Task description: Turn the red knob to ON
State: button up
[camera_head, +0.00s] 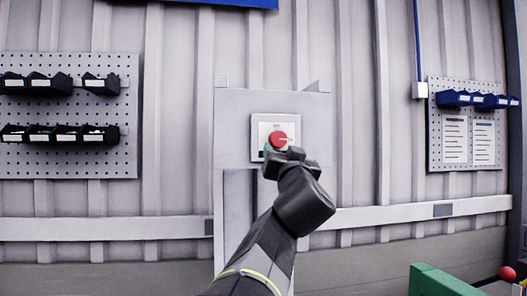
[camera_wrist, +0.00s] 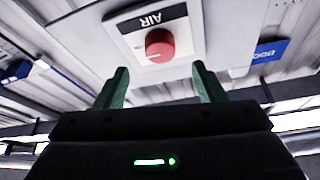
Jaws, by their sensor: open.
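The red knob (camera_head: 278,138) is round and sits on a pale square plate (camera_head: 258,124) on a grey wall panel. In the wrist view the red knob (camera_wrist: 159,45) shows with a white mark low on its left side, on a plate (camera_wrist: 186,42) with a black label reading AIR, seen upside down. My gripper (camera_head: 275,151) is just below the knob in the head view and partly hides the plate's lower part. In the wrist view my gripper (camera_wrist: 160,88) has its two green fingers apart, with nothing between them. The knob lies beyond the fingertips, apart from them.
A green block (camera_head: 440,282) and a red ball (camera_head: 507,273) are at lower right. The wall around the plate is clear.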

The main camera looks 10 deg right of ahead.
aim_at(279, 143)
jog(key=v, duration=0.6)
jog(key=shift+s, duration=0.3)
jog(key=p+x, duration=0.1)
jog(key=x, duration=1.3)
jog(key=shift+w+f+p, duration=0.1)
jog(key=shift+w+p, duration=0.05)
jog(key=shift+p, duration=0.2)
jog(key=shift+f, duration=0.1)
jog(key=shift+s+n, duration=0.25)
jog(key=shift+n, duration=0.15)
